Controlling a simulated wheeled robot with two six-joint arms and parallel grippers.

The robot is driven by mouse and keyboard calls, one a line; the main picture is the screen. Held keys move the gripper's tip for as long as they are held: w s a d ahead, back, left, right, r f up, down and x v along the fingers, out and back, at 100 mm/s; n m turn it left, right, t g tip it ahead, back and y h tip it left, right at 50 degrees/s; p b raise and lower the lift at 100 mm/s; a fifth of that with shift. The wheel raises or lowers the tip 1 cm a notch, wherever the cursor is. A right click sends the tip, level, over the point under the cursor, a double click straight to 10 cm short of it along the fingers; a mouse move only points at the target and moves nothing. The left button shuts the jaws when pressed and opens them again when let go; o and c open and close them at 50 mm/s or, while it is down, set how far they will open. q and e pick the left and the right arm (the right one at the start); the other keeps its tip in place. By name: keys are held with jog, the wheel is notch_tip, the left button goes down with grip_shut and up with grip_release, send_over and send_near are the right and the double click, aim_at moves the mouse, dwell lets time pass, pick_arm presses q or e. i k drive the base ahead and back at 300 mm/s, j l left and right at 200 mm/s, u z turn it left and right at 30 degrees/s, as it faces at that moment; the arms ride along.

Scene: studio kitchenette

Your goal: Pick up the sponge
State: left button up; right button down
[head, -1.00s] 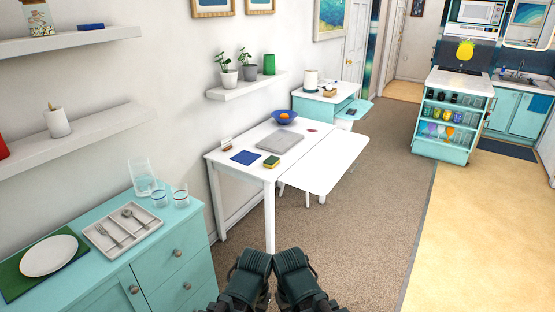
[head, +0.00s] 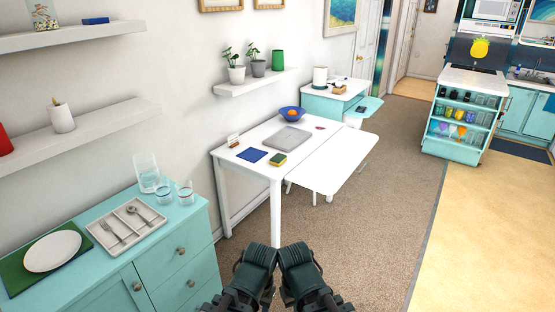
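The sponge (head: 278,160), yellow and green, lies near the front edge of the white table (head: 258,133). A blue cloth or napkin (head: 252,155) lies to its left and a grey closed laptop (head: 287,138) behind it. Two dark arm parts of mine show side by side at the bottom centre, well in front of the table and apart from the sponge. No fingertips can be made out, so neither gripper is seen.
A teal dresser (head: 190,257) with a plate, cutlery tray and glasses stands at the left. A lower white leaf (head: 330,170) juts out right of the table. A teal kitchen island (head: 458,143) stands at the far right. Carpet (head: 365,235) ahead right is clear.

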aim_at(279, 158)
jog(key=i+l+u, duration=0.15)
jog(key=i+l, duration=0.4)
jog(key=i, duration=0.2)
jog(key=i+l+u, duration=0.2)
jog(key=i+l, duration=0.4)
jog(key=i+l+u, duration=0.15)
jog(key=i+l, duration=0.6)
jog(key=i+l+u, duration=0.2)
jog(key=i+l, duration=0.4)
jog(key=l, duration=0.25)
